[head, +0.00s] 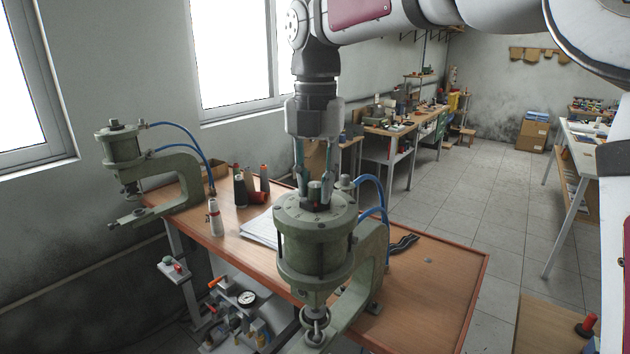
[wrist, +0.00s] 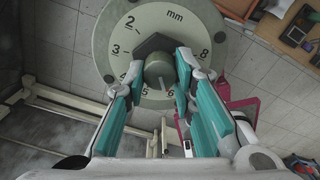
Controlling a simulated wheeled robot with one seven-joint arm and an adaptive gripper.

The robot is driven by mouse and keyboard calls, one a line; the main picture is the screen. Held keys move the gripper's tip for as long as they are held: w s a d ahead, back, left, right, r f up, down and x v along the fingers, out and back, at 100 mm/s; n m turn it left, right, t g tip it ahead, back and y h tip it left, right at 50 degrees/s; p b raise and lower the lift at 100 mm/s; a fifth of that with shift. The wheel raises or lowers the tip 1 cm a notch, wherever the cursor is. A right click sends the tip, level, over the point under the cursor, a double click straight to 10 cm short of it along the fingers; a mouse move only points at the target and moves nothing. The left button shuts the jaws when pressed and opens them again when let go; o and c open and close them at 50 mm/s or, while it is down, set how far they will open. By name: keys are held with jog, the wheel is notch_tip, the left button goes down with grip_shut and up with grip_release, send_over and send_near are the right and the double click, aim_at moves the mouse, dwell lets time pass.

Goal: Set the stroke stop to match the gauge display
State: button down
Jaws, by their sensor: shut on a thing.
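The nearer green pneumatic press (head: 315,245) stands at the table's front edge, with a round dial plate (head: 290,212) on top. In the wrist view the dial (wrist: 105,30) is marked in mm, with 2, 3, 4, 6 and 8 readable. My gripper (head: 315,188) points down over the dial. Its fingers are shut on the grey stop knob (wrist: 158,70) at the dial's centre. A dark angular piece (wrist: 153,43) sits beside the knob; I cannot tell its exact setting. A round white-faced gauge (head: 247,298) is below the table, too small to read.
A second, similar press (head: 125,160) stands at the table's far left. Thread spools (head: 240,190), a white bottle (head: 215,218) and papers (head: 262,230) lie between the presses. Blue hoses (head: 372,182) loop close beside my gripper. The wooden table (head: 440,275) is mostly clear at right.

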aim_at(315, 185)
jog(key=shift+r, duration=0.1)
dwell(0.3)
jog(key=c, duration=1.3)
grip_release()
jog(key=shift+c, duration=0.2)
notch_tip(315, 185, up, 12)
